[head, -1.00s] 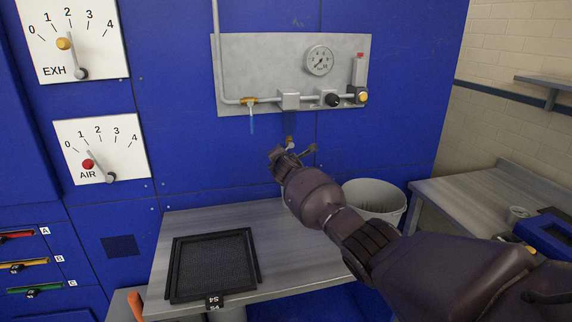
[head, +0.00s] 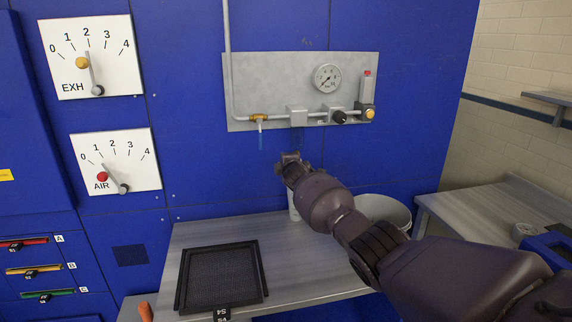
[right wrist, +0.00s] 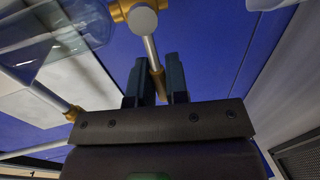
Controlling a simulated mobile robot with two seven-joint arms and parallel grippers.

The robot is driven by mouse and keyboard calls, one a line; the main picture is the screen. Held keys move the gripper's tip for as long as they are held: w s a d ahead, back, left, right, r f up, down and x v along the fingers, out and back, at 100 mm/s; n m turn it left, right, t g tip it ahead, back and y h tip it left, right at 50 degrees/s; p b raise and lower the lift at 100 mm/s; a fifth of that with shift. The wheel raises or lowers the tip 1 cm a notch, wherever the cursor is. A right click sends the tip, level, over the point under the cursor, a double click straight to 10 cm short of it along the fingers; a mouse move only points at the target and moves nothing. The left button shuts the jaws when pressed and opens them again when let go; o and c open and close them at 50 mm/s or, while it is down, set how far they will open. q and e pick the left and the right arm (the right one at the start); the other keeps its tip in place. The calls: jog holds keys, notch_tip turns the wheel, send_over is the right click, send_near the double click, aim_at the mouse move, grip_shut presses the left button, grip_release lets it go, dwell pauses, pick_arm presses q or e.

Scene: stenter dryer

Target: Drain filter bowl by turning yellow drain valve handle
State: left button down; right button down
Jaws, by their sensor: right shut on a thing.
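In the right wrist view, the drain valve handle (right wrist: 151,52) is a silver rod with a yellow end, hanging from a yellow fitting (right wrist: 122,11). The fingers of my right gripper (right wrist: 157,87) are shut on its yellow end. The clear filter bowl (right wrist: 50,50) shows at the upper left, beside the fitting. In the head view, my right gripper (head: 289,157) is just below the grey filter block (head: 297,115) on the panel; the gripper and the dark wall make the handle and bowl hard to see. My left gripper is out of view.
The grey panel (head: 245,80) carries a pipe, a yellow-bodied valve (head: 259,117) with a blue lever, and a gauge (head: 328,77). Below are a metal table (head: 290,260) with a black mesh frame (head: 220,275), a pale object (head: 294,205) and a bin (head: 385,210).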

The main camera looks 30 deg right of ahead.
dwell(0.4)
jog(key=c, duration=1.1)
grip_release()
jog(key=shift+c, duration=0.2)
jog(key=shift+s+r, duration=0.1)
jog(key=shift+s, duration=0.05)
jog(key=p+v, duration=0.1)
jog(key=v, duration=0.9)
jog(key=shift+s+p, duration=0.25)
jog(key=shift+p, duration=0.15)
